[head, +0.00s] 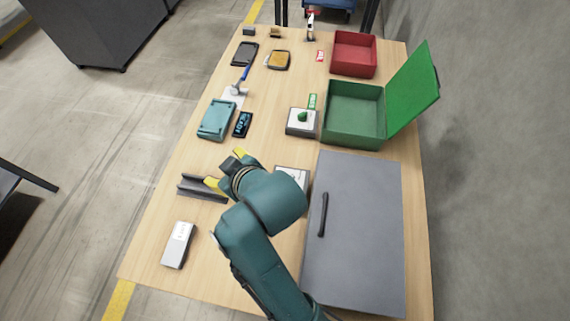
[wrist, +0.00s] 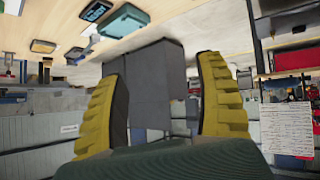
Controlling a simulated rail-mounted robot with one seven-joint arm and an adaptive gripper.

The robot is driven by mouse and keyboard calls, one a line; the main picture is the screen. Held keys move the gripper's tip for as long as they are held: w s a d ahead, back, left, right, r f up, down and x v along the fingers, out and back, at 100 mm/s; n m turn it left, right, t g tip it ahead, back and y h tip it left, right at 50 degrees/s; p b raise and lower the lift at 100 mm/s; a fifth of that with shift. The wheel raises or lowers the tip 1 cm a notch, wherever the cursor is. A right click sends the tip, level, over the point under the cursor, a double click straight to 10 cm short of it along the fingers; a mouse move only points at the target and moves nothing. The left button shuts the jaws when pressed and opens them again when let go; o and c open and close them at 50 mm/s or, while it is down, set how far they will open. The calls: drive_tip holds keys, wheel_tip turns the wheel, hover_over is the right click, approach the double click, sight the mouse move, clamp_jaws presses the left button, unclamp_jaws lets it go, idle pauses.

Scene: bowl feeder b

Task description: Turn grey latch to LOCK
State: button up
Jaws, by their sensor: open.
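A pale square latch base (head: 291,174) stands at the left edge of the large grey box (head: 375,180), whose lid is closed. My arm covers most of this base, so its knob and setting are hidden. My gripper (head: 225,169) is open and empty, its yellow fingers apart, left of the base and above the table near a dark channel-shaped bracket. In the wrist view my gripper (wrist: 160,105) has nothing between its fingers except the distant background. The latch does not show in the wrist view.
A red box (head: 353,54) is behind. The dark bracket (head: 200,189), a teal case (head: 216,119), a hammer (head: 238,88) and a grey-white block (head: 178,245) lie on the left.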

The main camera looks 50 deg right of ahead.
drive_tip(key=s+d+m+g+p, duration=0.4)
drive_tip(key=s+d+g+p, duration=0.2)
drive_tip(key=s+d+p, duration=0.65)
drive_tip(key=b+x, duration=0.6)
drive_tip(key=x, duration=1)
drive_tip(key=shift+w+f, duration=0.15)
drive_tip(key=shift+f, duration=0.2)
drive_tip(key=shift+a, duration=0.1)
drive_tip(key=c, duration=1.2)
